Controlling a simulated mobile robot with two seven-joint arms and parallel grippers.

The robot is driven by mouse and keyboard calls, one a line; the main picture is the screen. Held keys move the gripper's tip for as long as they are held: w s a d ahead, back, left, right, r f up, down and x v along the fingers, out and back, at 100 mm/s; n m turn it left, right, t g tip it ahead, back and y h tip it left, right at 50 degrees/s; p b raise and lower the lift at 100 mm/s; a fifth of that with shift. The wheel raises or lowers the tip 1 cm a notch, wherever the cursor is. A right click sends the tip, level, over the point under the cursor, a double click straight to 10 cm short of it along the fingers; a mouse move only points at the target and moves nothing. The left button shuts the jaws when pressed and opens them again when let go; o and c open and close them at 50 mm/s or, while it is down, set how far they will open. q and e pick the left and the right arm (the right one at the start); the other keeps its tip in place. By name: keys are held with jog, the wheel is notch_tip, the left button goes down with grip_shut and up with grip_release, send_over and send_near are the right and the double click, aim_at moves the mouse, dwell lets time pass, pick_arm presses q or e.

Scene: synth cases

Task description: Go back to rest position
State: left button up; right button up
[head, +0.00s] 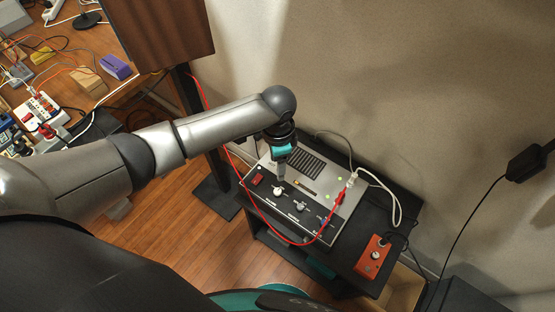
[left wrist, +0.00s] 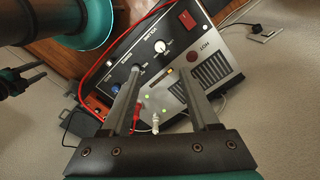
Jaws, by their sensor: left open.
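My left gripper (head: 281,176) is over the front panel of a grey bench instrument (head: 326,168), pointing down beside its knobs. In the left wrist view the two fingers of this gripper (left wrist: 161,76) stand apart with nothing held between them. The instrument's panel (left wrist: 140,62) shows behind them, with a white knob, a red switch, a dark vent grille and small green lights. Whether a fingertip touches the panel cannot be told. I cannot make out my right gripper in either view.
The instrument stands on a low black stand (head: 405,222) against the wall. A red lead (head: 262,216) loops across its front, near my gripper. A small orange box (head: 373,255) sits at right. A cluttered wooden bench (head: 75,45) is at upper left. Wooden floor shows at lower left.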

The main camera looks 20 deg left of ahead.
dwell(0.5)
pick_arm(q)
jog(key=s+d+r+n+t+h, duration=0.2)
jog(key=s+d+n+h, duration=0.1)
jog(key=s+d, duration=0.55)
jog(key=s+a+r+n+t+y, duration=0.1)
jog(key=s+a+r+n, duration=0.2)
jog(key=s+a, duration=0.3)
jog(key=s+a+r+n+t+y, duration=0.15)
jog(key=s+a+n, duration=0.25)
jog(key=a, duration=0.4)
notch_tip(320, 180, down, 25)
jog(key=s+g+b, duration=0.2)
jog(key=b, duration=0.2)
jog(key=s+a+f+m+g+b, duration=0.1)
jog(key=s+a+f+b, duration=0.1)
jog(key=s+f, duration=1.3)
jog(key=shift+f+b, duration=0.4)
jog(key=shift+f, duration=0.55)
jog(key=shift+g+y, duration=0.25)
